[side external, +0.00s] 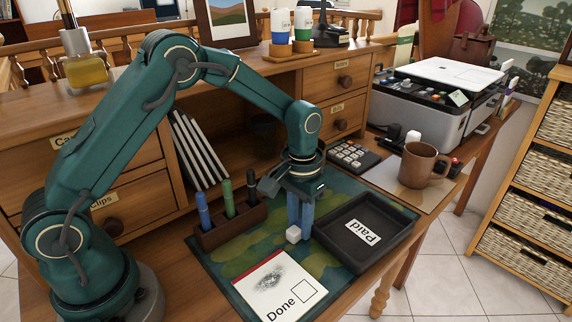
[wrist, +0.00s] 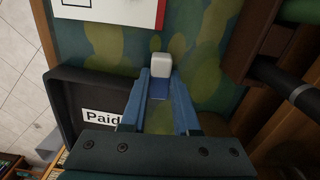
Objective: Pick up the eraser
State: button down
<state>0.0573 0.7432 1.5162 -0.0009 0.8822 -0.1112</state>
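The eraser, a small block with a white end (side external: 293,233) and a blue part, is by the green patterned mat (side external: 232,257), near the card marked Done. In the wrist view the eraser (wrist: 161,66) shows its white end beyond the fingertips and its blue part between them. My gripper (side external: 300,234) points down with its blue fingers on either side of the eraser. In the wrist view the gripper (wrist: 161,84) shows little or no gap at the eraser's sides. I cannot tell whether the fingers press on it, or whether it touches the mat.
A black tray labelled Paid (side external: 396,238) is close on the right. A pen holder (side external: 230,226) with several pens stands on the left. The Done card (side external: 277,287) lies in front. A calculator (side external: 353,157) and a brown mug (side external: 418,166) are behind the tray.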

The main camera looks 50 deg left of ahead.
aim_at(300, 226)
jog(key=shift+r, duration=0.1)
notch_tip(300, 226, up, 10)
jog(key=c, duration=1.3)
grip_release()
grip_shut()
jog(key=shift+c, duration=0.7)
grip_release()
grip_shut()
jog(key=s+d+f, duration=0.1)
jog(key=s+d, duration=0.1)
jog(key=s, duration=0.5)
jog(key=s+d+f, duration=0.2)
jog(key=s, duration=0.6)
jog(key=shift+w+d+f, duration=0.1)
jog(key=shift+w+f, duration=0.05)
jog(key=shift+f, duration=1.2)
jog(key=shift+w+d+f, duration=0.1)
jog(key=shift+f, duration=1.25)
